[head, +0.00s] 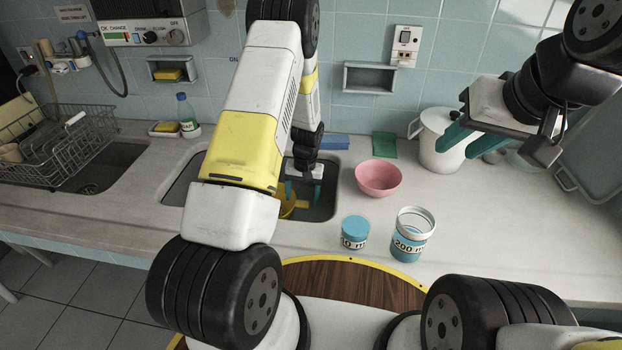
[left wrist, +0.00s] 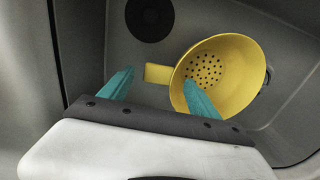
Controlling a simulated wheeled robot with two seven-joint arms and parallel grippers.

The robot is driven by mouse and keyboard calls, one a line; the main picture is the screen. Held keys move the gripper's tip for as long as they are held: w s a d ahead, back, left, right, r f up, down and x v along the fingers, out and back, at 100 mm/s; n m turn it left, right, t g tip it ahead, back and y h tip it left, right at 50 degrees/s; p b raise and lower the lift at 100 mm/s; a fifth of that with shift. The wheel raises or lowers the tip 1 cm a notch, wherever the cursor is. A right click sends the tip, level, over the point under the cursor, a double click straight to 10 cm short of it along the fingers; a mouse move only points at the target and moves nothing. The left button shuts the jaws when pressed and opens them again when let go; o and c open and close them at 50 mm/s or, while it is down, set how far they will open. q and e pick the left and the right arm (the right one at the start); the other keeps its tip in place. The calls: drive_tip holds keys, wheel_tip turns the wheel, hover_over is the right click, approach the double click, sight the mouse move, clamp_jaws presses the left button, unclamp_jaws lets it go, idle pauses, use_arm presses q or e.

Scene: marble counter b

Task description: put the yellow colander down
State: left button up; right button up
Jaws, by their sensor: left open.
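The yellow colander (head: 287,204) is in the middle sink basin (head: 325,208), mostly hidden behind my left arm in the head view. In the left wrist view the colander (left wrist: 237,72) lies in the grey basin with its perforated bowl facing the camera. Its flat yellow handle (left wrist: 158,73) points left. My left gripper (head: 303,190) reaches down into the basin. Its teal fingers (left wrist: 158,78) are open, one on each side of the handle, and I cannot tell whether either touches the colander. My right gripper (head: 472,143) is raised over the counter's right side, fingers apart and empty.
A wire dish rack (head: 65,145) is at left. The counter's front right is clear.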

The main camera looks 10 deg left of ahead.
use_arm(q)
drive_tip(key=s+d+r+t+h, duration=0.1)
drive_tip(key=s+r, duration=0.3)
drive_tip(key=r, duration=1.1)
drive_tip(key=s+d+r+t+h, duration=0.1)
drive_tip(key=s+r+t, duration=0.15)
drive_tip(key=r, duration=1.25)
drive_tip(key=s+r+t, duration=0.1)
drive_tip(key=s+r, duration=0.5)
drive_tip(key=s, duration=0.3)
drive_tip(key=s+d+r+m+t+h, duration=0.1)
drive_tip(key=s+r, duration=0.4)
drive_tip(key=s, duration=0.5)
drive_tip(key=shift+r+t, duration=0.35)
